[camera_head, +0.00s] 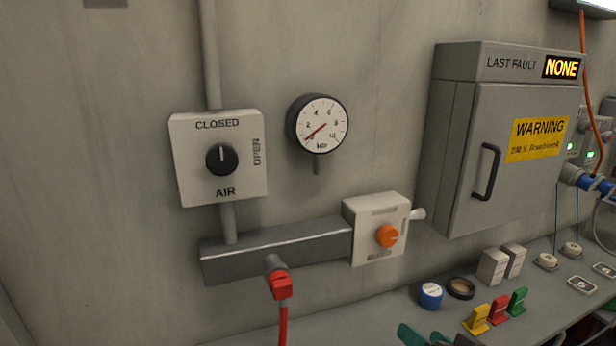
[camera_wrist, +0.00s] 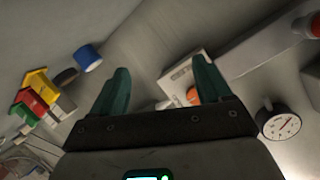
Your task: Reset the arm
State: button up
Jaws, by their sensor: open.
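My gripper (camera_wrist: 161,64) shows in the wrist view with its two teal fingers wide apart and nothing between them. In the head view only the teal fingertips (camera_head: 438,338) show at the bottom edge, in front of the bench. The rest of my arm is hidden below that view. The fingers are near the wall unit with the orange knob (camera_head: 387,236); this knob also shows in the wrist view (camera_wrist: 194,95), partly behind the right finger. I cannot tell the exact gap between the fingers and the unit.
A grey cabinet (camera_head: 472,150) stands at the right. A blue-sided round pot (camera_head: 430,295), a dark ring (camera_head: 461,288) and yellow (camera_head: 477,320), red (camera_head: 499,310) and green (camera_head: 517,301) pieces stand on the bench. A red hose connector (camera_head: 280,285) hangs under the grey bar. An AIR switch (camera_head: 221,159) and gauge (camera_head: 319,124) are above.

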jog(key=s+d+f+n+g+h, duration=0.15)
jog(key=s+f+g, duration=0.45)
jog(key=s+f, duration=0.75)
jog(key=s+d+f+g+h, duration=0.1)
jog(key=s+f+g, duration=0.2)
jog(key=s, duration=0.7)
jog(key=s+d+f+g+h, duration=0.2)
jog(key=s+f+g, duration=0.1)
jog(key=s, duration=0.7)
jog(key=shift+f+g, duration=0.2)
jog(key=shift+g, duration=0.1)
